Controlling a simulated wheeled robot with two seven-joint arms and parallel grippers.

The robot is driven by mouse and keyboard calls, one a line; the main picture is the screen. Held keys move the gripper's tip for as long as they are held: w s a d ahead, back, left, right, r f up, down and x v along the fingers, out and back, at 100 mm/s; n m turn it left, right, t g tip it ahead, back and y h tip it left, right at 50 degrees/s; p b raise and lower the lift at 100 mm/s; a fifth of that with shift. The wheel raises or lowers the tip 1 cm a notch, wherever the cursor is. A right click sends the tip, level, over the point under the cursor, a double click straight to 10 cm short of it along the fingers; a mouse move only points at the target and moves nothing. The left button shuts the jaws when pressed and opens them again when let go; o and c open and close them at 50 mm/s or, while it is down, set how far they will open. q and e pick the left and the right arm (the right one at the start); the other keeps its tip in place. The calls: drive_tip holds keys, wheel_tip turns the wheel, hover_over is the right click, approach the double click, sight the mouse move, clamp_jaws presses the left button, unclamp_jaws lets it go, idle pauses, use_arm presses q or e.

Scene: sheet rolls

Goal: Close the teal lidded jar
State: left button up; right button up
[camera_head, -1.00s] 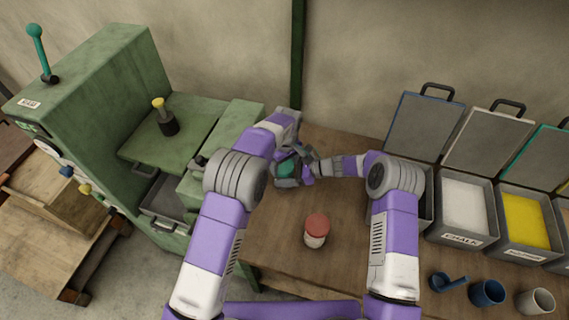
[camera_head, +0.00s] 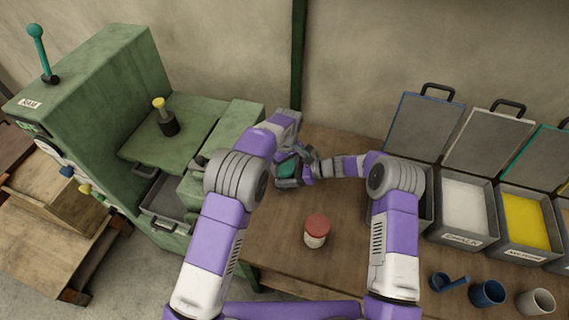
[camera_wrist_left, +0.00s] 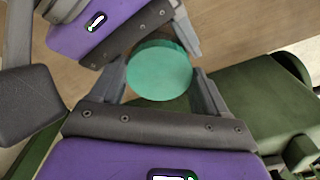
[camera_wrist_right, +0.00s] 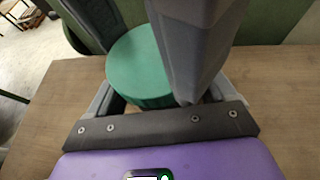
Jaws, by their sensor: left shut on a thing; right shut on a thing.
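The teal lidded jar (camera_head: 286,170) is at the back of the wooden table, between my two grippers. Its round teal lid shows from above in the left wrist view (camera_wrist_left: 160,68) and the right wrist view (camera_wrist_right: 139,62). The lid sits on the jar; most of the jar body is hidden. My left gripper (camera_wrist_left: 160,75) is shut on the jar, with a finger on each side. My right gripper (camera_wrist_right: 150,80) comes in from the right and is also shut on the jar. I cannot tell which of them grips the lid and which the body.
A red-lidded jar (camera_head: 316,231) stands on the table in front. Open-lidded bins of white (camera_head: 464,207) and yellow (camera_head: 526,219) material stand at right, with cups (camera_head: 487,293) before them. A green machine (camera_head: 100,100) stands close on the left.

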use_arm(q)
drive_tip(key=shift+s+d+f, duration=0.25)
drive_tip(key=shift+d+f, duration=0.05)
drive_tip(key=shift+f, duration=0.25)
use_arm(e)
drive_tip(key=shift+a+r, duration=0.55)
drive_tip(key=shift+r, duration=0.1)
use_arm(q)
drive_tip(key=o, duration=0.8)
drive_tip(key=r, duration=0.4)
drive_tip(key=shift+d+r, duration=0.1)
drive_tip(key=shift+d, duration=0.1)
use_arm(e)
drive_tip(key=shift+f, duration=0.2)
use_arm(q)
drive_tip(key=shift+r, duration=0.2)
use_arm(e)
drive_tip(key=shift+s+f, duration=0.1)
drive_tip(key=shift+f, duration=0.15)
use_arm(q)
drive_tip(key=shift+a+f, duration=0.1)
drive_tip(key=c, duration=1.3)
use_arm(e)
drive_tip(key=shift+d+r, duration=0.1)
drive_tip(key=shift+c, duration=0.2)
use_arm(q)
drive_tip(key=shift+o, duration=0.2)
drive_tip(key=shift+a+f, duration=0.1)
use_arm(e)
drive_tip(key=shift+r, duration=0.1)
